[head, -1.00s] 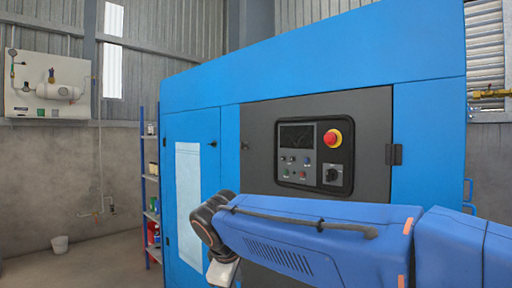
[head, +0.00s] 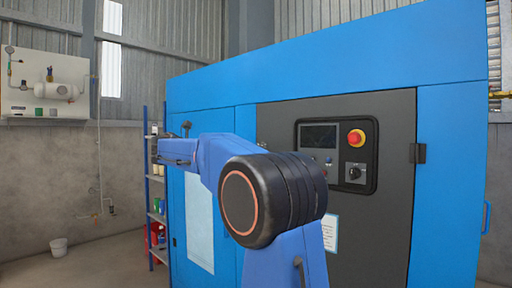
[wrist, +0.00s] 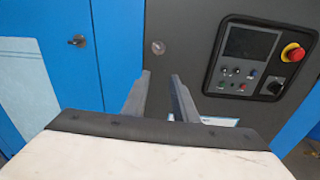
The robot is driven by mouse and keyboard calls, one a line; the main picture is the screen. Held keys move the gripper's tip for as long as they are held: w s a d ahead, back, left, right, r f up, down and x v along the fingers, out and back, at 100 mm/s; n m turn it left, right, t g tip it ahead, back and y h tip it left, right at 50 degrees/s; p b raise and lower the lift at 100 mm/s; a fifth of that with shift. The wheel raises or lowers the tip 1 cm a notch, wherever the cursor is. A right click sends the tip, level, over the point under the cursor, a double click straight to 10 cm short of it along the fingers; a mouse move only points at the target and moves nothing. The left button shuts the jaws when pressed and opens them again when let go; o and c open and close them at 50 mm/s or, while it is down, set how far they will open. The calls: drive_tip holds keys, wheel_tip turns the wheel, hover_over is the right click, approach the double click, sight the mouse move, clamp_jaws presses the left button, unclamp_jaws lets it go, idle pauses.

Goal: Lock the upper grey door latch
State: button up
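The upper latch of the grey door is a small round grey piece (wrist: 158,47) near the door's top left edge in the wrist view. In the head view the latch (head: 262,144) shows just above my arm, partly covered. My gripper (wrist: 160,74) points toward the grey door (wrist: 185,25), its two grey fingers apart with nothing between them. The latch lies just beyond the fingertips in the picture, in line with the gap; no contact shows. The latch's exact turn is too small to tell.
A control panel (head: 337,155) with a red knob sits right of the latch. A blue door (wrist: 40,20) with a dark latch (wrist: 77,41) is to the left. A shelf rack (head: 157,205) stands beyond the cabinet's left side. The floor at far left is mostly clear.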

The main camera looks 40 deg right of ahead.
drive_tip(key=shift+h, duration=0.3)
drive_tip(key=d, duration=0.6)
drive_tip(key=w+d, duration=0.1)
drive_tip(key=d, duration=0.5)
drive_tip(key=w+d+r, duration=0.1)
drive_tip(key=d, duration=0.4)
drive_tip(key=shift+w+d+r, duration=0.1)
drive_tip(key=shift+w+d, duration=0.05)
drive_tip(key=shift+d, duration=0.25)
clamp_jaws()
